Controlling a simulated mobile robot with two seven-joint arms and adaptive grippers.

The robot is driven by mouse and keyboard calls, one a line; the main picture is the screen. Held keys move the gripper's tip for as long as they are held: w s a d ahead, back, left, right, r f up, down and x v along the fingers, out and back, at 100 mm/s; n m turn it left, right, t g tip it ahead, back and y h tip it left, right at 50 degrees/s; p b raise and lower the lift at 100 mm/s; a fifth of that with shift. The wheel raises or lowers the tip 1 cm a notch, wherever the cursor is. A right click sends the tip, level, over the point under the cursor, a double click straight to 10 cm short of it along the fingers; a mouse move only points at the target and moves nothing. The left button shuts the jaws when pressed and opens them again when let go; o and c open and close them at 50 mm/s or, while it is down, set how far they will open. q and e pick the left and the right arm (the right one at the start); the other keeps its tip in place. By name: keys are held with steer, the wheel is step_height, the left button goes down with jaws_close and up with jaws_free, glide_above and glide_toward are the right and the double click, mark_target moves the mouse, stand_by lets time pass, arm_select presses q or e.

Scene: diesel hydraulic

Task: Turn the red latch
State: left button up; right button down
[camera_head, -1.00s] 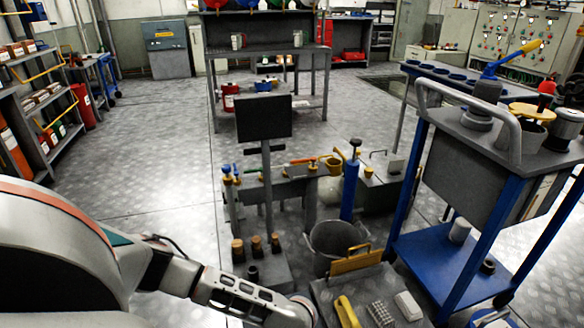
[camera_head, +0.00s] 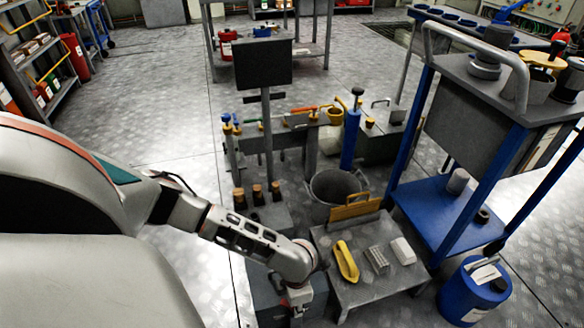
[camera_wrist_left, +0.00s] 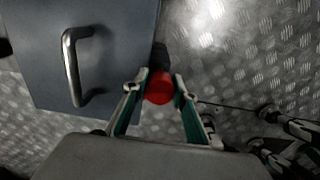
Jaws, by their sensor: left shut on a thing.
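The red latch (camera_wrist_left: 160,90) shows in the left wrist view as a short, rounded red piece beside the edge of a grey panel (camera_wrist_left: 110,20). My left gripper (camera_wrist_left: 161,77) has its two green-padded fingers on either side of the latch and is shut on it. A dark part lies just behind the latch. In the head view the end of my left arm points down over a dark grey box (camera_head: 262,306) at the bottom, and the latch cannot be made out there.
A metal handle (camera_wrist_left: 72,65) stands out from the panel left of the gripper. In the head view, a low grey table (camera_head: 365,290) holding a yellow tool (camera_head: 346,262) is right of my arm. A bucket (camera_head: 335,190), blue cart (camera_head: 450,215) and blue canister (camera_head: 472,295) stand nearby. Floor at left is open.

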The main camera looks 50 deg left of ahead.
arm_select(q)
steer(key=m, duration=0.5)
steer(key=shift+s+d+f, duration=0.15)
steer(key=shift+s, duration=0.25)
steer(key=m, duration=0.3)
steer(key=shift+s, duration=0.1)
steer(key=o, duration=0.9)
steer(key=shift+a, duration=0.2)
steer(key=shift+w, duration=0.3)
